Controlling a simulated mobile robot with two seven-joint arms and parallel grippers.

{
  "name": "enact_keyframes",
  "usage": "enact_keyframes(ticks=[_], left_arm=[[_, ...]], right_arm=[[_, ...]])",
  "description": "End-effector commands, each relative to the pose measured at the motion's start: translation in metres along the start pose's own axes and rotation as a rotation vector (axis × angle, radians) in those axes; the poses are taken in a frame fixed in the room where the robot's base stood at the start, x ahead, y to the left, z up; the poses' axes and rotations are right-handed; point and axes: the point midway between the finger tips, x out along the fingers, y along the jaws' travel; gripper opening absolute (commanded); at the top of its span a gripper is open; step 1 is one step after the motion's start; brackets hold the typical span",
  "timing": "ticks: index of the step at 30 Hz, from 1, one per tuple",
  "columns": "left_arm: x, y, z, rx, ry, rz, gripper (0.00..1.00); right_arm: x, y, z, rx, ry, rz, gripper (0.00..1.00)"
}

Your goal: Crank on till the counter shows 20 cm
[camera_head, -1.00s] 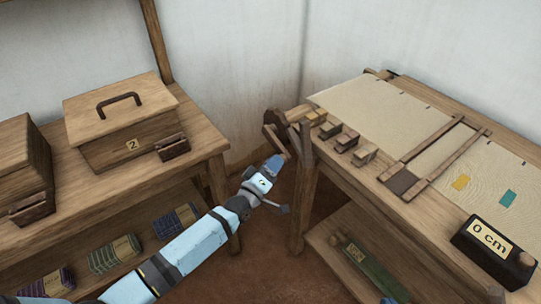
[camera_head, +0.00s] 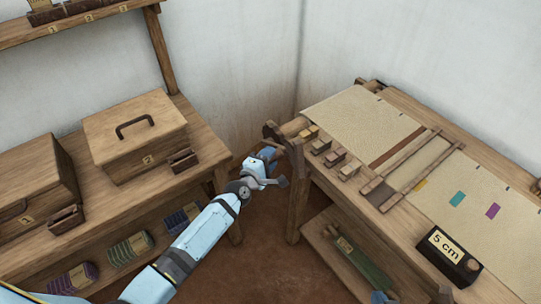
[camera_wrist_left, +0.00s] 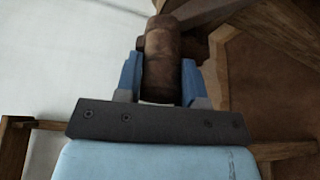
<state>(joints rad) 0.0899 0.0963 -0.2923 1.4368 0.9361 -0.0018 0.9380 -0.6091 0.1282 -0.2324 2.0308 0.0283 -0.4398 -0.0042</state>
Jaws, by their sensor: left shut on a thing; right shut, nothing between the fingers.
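The counter (camera_head: 440,262), a dark box with a pale label, reads "5 cm" at the front right of the loom. The crank (camera_head: 270,132) is at the loom's left end. My left gripper (camera_head: 268,153) is shut on its brown round handle, which shows between the blue fingers (camera_wrist_left: 160,78) in the left wrist view as a handle (camera_wrist_left: 161,45). The cloth (camera_head: 345,112) lies across the loom top, with yellow, teal and purple patches. A blue tip of my right gripper (camera_head: 381,298) shows at the bottom edge, empty; most of it is out of frame.
A bench (camera_head: 92,215) on the left carries lidded wooden boxes (camera_head: 135,138), with bundles on its lower shelf. Small wooden blocks (camera_head: 335,157) line the loom's edge beside a wooden frame (camera_head: 408,162). A green roll (camera_head: 365,262) lies below. Bare floor lies between.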

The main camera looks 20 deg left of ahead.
Motion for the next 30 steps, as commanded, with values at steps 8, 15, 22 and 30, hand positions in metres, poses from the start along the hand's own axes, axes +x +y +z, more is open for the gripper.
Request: enact_keyframes(ticks=[8,15,22,30], left_arm=[[0.0010,0.0073,-0.0024,-0.069,0.000,-0.030,0.00],[0.0013,0.0072,-0.0032,-0.079,0.000,-0.033,0.00],[0.0013,0.0073,-0.0033,-0.078,0.001,-0.033,0.00],[0.0013,0.0075,-0.0032,-0.078,0.000,-0.033,0.61]], right_arm=[[-0.0053,-0.0006,-0.0014,-0.013,-0.002,0.000,0.00],[-0.0058,-0.0012,-0.0024,-0.015,0.001,-0.001,0.00],[-0.0061,-0.0011,-0.0037,-0.015,0.004,-0.001,0.00],[-0.0062,-0.0008,-0.0044,-0.015,0.005,0.000,0.00]])
